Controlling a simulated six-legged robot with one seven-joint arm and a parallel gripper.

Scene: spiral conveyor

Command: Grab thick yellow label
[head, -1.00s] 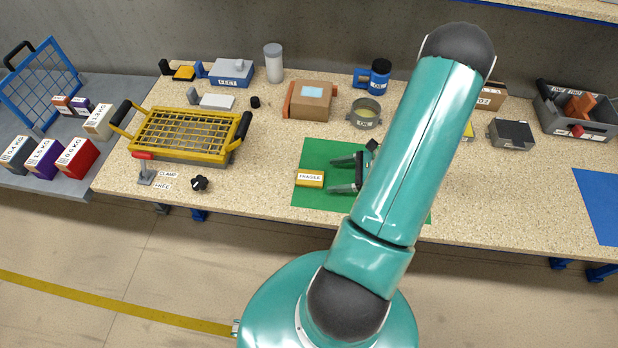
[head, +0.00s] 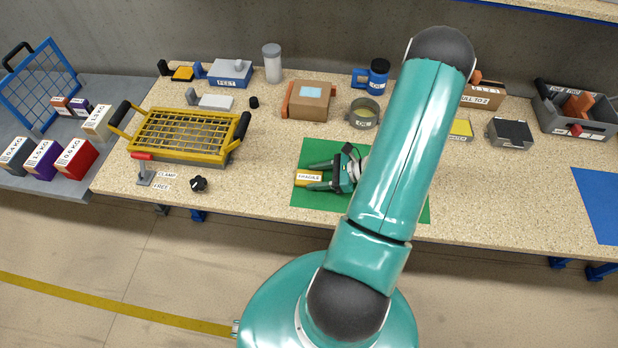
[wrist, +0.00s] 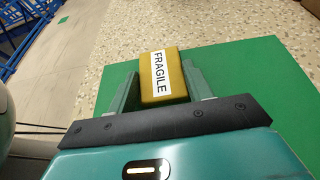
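A thick yellow block with a white FRAGILE label (head: 309,177) lies at the left edge of the green mat (head: 322,207). The same yellow block (wrist: 162,82) shows in the wrist view, between the two fingers of my gripper (wrist: 164,88). My gripper (head: 318,176) is low over the mat, pointing left, one finger along each long side of the block. The fingers are apart, close to its sides; whether they touch it I cannot tell. The block still lies on the mat.
A thinner yellow piece (head: 461,129) lies to the right of my arm. A cardboard box (head: 309,99) and a grey pot (head: 364,112) stand behind the mat. A yellow grate (head: 182,133) is at left.

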